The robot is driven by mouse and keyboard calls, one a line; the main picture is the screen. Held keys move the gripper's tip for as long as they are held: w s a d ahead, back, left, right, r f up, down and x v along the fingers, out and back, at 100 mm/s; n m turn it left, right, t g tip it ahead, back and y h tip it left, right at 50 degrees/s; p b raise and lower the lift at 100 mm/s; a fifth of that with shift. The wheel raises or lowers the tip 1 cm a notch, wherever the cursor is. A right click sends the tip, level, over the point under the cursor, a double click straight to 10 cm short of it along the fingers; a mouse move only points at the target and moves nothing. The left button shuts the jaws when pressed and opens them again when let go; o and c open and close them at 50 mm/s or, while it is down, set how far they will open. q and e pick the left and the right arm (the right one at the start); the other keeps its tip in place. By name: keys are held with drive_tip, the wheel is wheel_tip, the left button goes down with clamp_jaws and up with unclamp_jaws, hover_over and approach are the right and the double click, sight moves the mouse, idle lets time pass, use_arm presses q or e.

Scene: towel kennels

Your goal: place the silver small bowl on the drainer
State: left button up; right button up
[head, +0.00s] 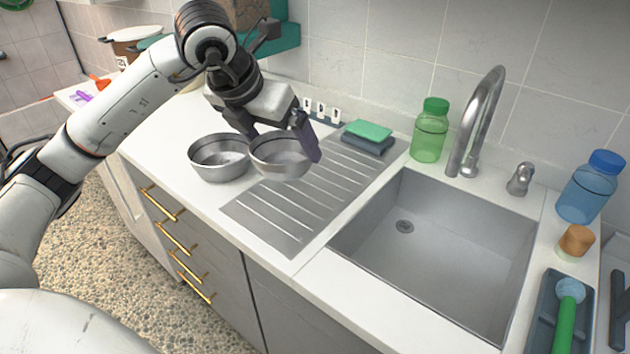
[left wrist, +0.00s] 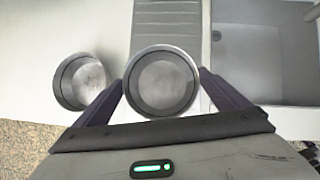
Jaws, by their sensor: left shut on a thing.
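My left gripper (head: 279,132) is shut on a silver bowl (head: 280,160), which hangs roughly level over the left edge of the ridged metal drainer (head: 308,197). In the left wrist view the held bowl (left wrist: 161,84) sits between the two purple fingers, with the drainer (left wrist: 168,20) beyond it. I cannot tell whether its base touches the surface below. A second silver bowl (head: 217,163) stands upright on the white counter just left of it; it also shows in the left wrist view (left wrist: 83,82). The two look close in size. My right gripper is not in view.
The sink (head: 440,255) lies right of the drainer. A green sponge (head: 368,130) on a dark one rests at the drainer's back end. A green bottle (head: 430,132) and the tap (head: 476,125) stand behind the sink. The drainer's front and middle are bare.

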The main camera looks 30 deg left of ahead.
use_arm(q)
wheel_tip(320, 180, down, 5)
drive_tip(key=shift+s+a+f, duration=0.1)
drive_tip(key=shift+a, duration=0.05)
wheel_tip(320, 180, down, 4)
drive_tip(key=shift+f, duration=0.25)
drive_tip(key=o, duration=0.8)
drive_tip(key=shift+c, duration=0.2)
drive_tip(key=shift+r, duration=0.1)
drive_tip(key=v, duration=1.1)
drive_tip(key=shift+s+r, duration=0.2)
drive_tip(key=shift+r, duration=0.15)
